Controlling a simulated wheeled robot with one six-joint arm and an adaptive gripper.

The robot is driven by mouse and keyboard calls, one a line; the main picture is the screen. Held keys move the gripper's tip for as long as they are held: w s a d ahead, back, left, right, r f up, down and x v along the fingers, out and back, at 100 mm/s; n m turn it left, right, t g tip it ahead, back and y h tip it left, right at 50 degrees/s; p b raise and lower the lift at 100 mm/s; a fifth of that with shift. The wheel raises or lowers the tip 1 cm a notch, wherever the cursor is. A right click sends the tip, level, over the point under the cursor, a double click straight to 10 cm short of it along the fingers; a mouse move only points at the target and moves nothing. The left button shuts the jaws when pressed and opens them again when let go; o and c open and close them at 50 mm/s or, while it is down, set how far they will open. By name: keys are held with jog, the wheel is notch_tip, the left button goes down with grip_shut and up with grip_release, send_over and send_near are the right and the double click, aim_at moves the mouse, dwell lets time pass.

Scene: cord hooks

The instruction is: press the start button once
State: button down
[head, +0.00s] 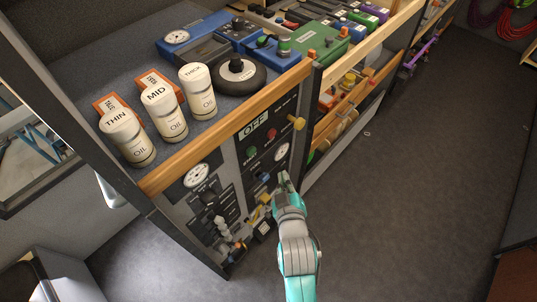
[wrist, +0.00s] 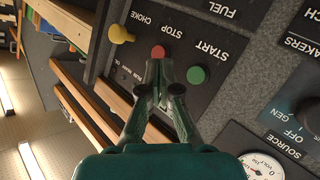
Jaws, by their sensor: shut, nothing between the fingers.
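The green start button (wrist: 197,75) sits on a dark panel beside the upside-down START label in the wrist view. The red stop button (wrist: 159,52) is to its upper left. In the wrist view the tips overlap the area between the buttons, just below the red one. In the head view my gripper (head: 284,179) is below and right of both buttons. No contact is visible.
A yellow choke knob (wrist: 121,35) sticks out beside the red button. A voltmeter (wrist: 262,166) is at the lower right of the wrist view. Oil bottles (head: 161,108) stand on the shelf above the wooden rail (head: 225,125).

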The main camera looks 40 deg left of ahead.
aim_at(251, 151)
jog(key=shift+w, duration=0.1)
dwell(0.3)
jog(key=a, duration=0.8)
jog(key=shift+w+a, duration=0.3)
jog(key=shift+a, duration=0.1)
jog(key=shift+a, duration=0.15)
dwell(1.2)
jog(key=shift+a+r, duration=0.1)
jog(key=shift+a, duration=0.2)
jog(key=shift+w+a, duration=0.1)
jog(key=shift+a, duration=0.3)
dwell(0.7)
dwell(0.3)
jog(key=shift+d, duration=0.85)
